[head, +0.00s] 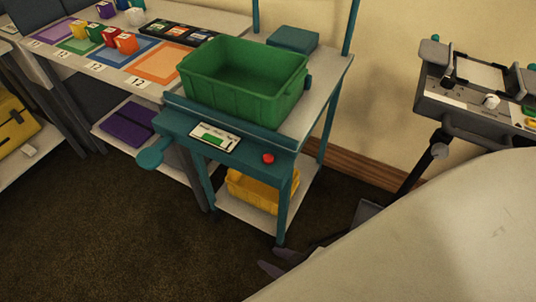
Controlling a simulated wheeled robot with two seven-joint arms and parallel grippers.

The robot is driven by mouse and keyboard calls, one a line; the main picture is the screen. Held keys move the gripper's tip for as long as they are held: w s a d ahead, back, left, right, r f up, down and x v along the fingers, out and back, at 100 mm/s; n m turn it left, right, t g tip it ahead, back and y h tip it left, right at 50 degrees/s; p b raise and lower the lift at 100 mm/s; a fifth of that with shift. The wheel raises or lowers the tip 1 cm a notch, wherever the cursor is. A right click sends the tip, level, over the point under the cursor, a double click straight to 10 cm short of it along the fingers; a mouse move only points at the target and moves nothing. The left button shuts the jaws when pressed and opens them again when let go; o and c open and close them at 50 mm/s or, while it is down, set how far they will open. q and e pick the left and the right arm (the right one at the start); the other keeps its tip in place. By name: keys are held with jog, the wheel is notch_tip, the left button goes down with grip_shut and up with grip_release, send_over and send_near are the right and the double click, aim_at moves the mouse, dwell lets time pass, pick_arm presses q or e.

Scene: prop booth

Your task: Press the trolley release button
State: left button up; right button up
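The red release button (268,158) sits on the right part of the teal front panel of the trolley (232,160). Nothing covers it. My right gripper (275,260) shows low in the head view, below the button and near the trolley's front leg, well apart from the button. Its two dark fingers are spread with a gap between them, and nothing shows in the gap. My large pale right arm hides much of the lower right. My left gripper is not in view.
A green crate (222,92) stands on the trolley top, with a yellow bin (255,190) on its lower shelf. A grey stand (470,115) is at the right. Dark floor (130,240) is free at left front.

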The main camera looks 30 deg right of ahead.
grip_shut()
dwell(1.7)
